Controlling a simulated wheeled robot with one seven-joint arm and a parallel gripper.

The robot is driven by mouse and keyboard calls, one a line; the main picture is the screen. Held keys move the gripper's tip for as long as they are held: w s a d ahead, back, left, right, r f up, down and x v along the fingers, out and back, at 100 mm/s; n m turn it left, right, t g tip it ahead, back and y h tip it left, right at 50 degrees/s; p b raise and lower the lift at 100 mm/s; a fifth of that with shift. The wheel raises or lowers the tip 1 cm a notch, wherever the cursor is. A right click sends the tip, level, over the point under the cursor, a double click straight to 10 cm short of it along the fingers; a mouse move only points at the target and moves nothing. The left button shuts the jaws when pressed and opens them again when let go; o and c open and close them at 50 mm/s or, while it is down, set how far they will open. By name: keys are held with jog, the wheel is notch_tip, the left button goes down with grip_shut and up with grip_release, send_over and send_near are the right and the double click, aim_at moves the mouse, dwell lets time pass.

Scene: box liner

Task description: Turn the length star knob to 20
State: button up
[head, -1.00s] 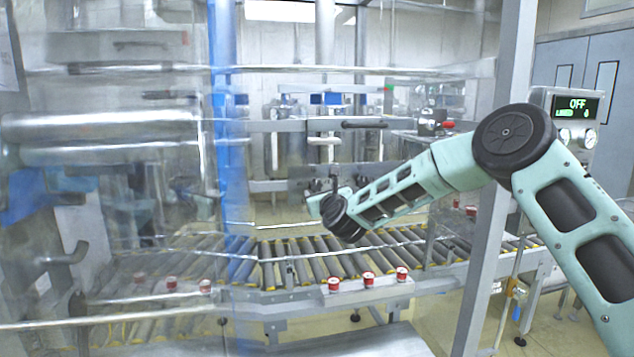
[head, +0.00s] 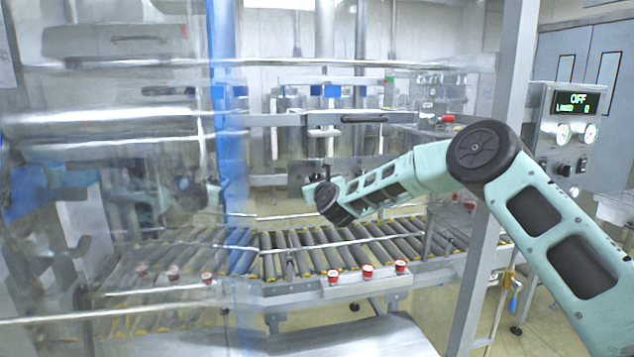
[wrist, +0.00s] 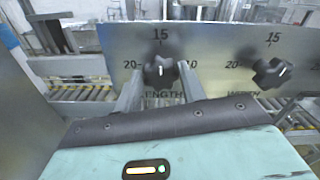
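The length star knob (wrist: 160,71) is black with several lobes and sits on a metal plate (wrist: 220,50) in the wrist view. Its white mark points about straight up, toward the 15; 20 is printed at its left and 10 at its right. My gripper (wrist: 160,78) has one finger on each side of this knob. The fingers look apart from it, though exact contact is hard to tell. In the head view my gripper (head: 312,188) is small, in front of the plate (head: 297,177), and the knob cannot be made out.
A second star knob (wrist: 272,73), labelled for width, is to the right on the same plate. A roller conveyor (head: 330,250) with red buttons (head: 367,271) runs below. A metal post (head: 500,180) and a control box reading OFF (head: 565,130) stand at right.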

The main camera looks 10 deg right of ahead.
jog(key=shift+f+n+b, duration=0.1)
jog(key=shift+n+b, duration=0.2)
jog(key=shift+b, duration=0.2)
jog(key=n+b, duration=0.5)
jog(key=n, duration=0.3)
jog(key=n+b, duration=0.6)
jog(key=n, duration=0.3)
jog(key=shift+a+f, duration=0.1)
jog(key=shift+a, duration=0.1)
jog(key=shift+n, duration=0.3)
jog(key=o, duration=1)
jog(key=shift+s, duration=0.1)
jog(key=s+b, duration=0.4)
jog(key=s, duration=1.3)
jog(key=shift+s, duration=0.15)
